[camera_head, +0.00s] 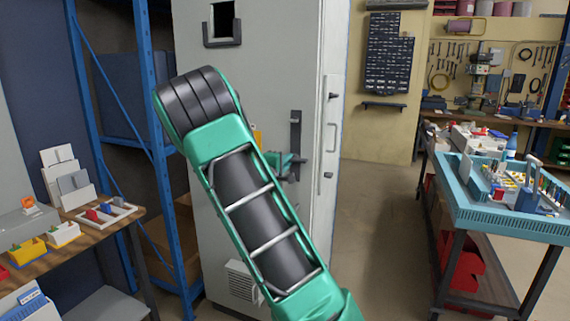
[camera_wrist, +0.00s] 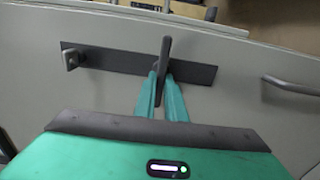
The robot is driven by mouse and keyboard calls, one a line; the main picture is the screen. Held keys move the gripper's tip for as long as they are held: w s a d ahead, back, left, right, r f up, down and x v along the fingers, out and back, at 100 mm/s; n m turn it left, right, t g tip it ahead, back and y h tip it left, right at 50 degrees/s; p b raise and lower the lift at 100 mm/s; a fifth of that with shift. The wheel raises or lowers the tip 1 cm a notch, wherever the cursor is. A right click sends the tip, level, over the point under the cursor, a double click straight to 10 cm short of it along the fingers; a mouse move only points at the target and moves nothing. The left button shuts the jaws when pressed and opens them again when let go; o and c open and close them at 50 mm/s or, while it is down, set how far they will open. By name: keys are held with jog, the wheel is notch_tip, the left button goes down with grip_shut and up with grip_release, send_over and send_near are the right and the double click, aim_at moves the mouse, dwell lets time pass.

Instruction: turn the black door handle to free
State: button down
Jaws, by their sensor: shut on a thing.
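The black door handle is a lever (camera_wrist: 166,50) on a long dark backplate (camera_wrist: 110,57) fixed to a grey cabinet door (camera_head: 270,95). In the head view the backplate (camera_head: 295,130) stands upright near the door's right edge. In the wrist view the lever lies across the backplate, about square to it. My gripper (camera_wrist: 163,80) is shut on the lever, one green finger on each side of it. In the head view my green arm hides much of the door, and the gripper (camera_head: 291,166) shows small beside the backplate.
A blue shelf rack (camera_head: 150,110) stands close on the left, with a wooden table (camera_head: 95,225) in front of it. A teal cart (camera_head: 510,215) with tools stands at the right. The floor (camera_head: 375,210) between cabinet and cart is clear.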

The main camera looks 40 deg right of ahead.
jog(key=c, duration=1.9)
grip_release()
jog(key=shift+w+a+f, duration=0.2)
jog(key=shift+w+a, duration=0.05)
jog(key=shift+w, duration=0.1)
jog(key=shift+c, duration=0.2)
jog(key=shift+o, duration=0.6)
jog(key=shift+s+d+r, duration=0.1)
jog(key=shift+s, duration=0.1)
jog(key=v, duration=1)
jog(key=shift+a, duration=0.35)
jog(key=shift+s, duration=0.1)
